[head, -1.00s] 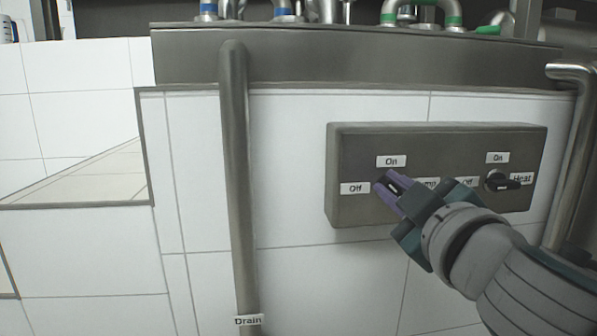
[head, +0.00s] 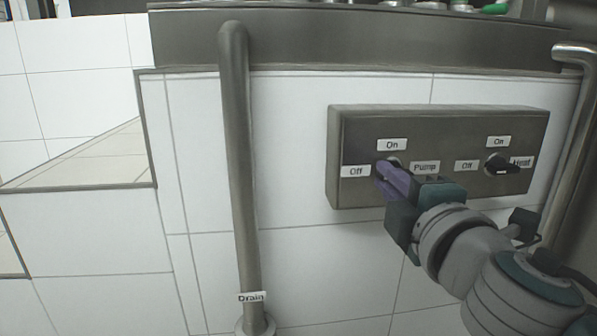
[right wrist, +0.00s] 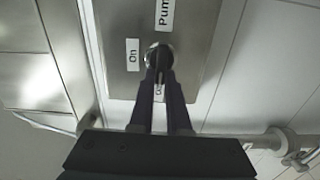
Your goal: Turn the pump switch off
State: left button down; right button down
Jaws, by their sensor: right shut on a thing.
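The grey control panel (head: 440,125) is mounted on the tiled wall. The pump switch (head: 393,162) sits on its left half, between the labels "Off" (head: 356,171), "On" (head: 392,145) and "Pump" (head: 425,167). My right gripper (head: 384,170) is at the switch with its purple fingers, and they hide most of the knob. In the right wrist view, the fingers are shut on the dark knob of the pump switch (right wrist: 158,56), and its round metal base shows behind. Which label the knob points to is hard to tell. My left gripper is not in view.
The heat switch (head: 497,163) is on the right half of the panel, its dark handle pointing toward "Heat". A vertical drain pipe (head: 240,170) runs left of the panel. Another pipe (head: 572,140) stands at the right edge. A metal ledge (head: 360,45) runs above.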

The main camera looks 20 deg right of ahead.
jog(key=shift+n, duration=0.3)
jog(key=c, duration=0.9)
grip_release()
jog(key=v, duration=1)
jog(key=shift+a, duration=0.1)
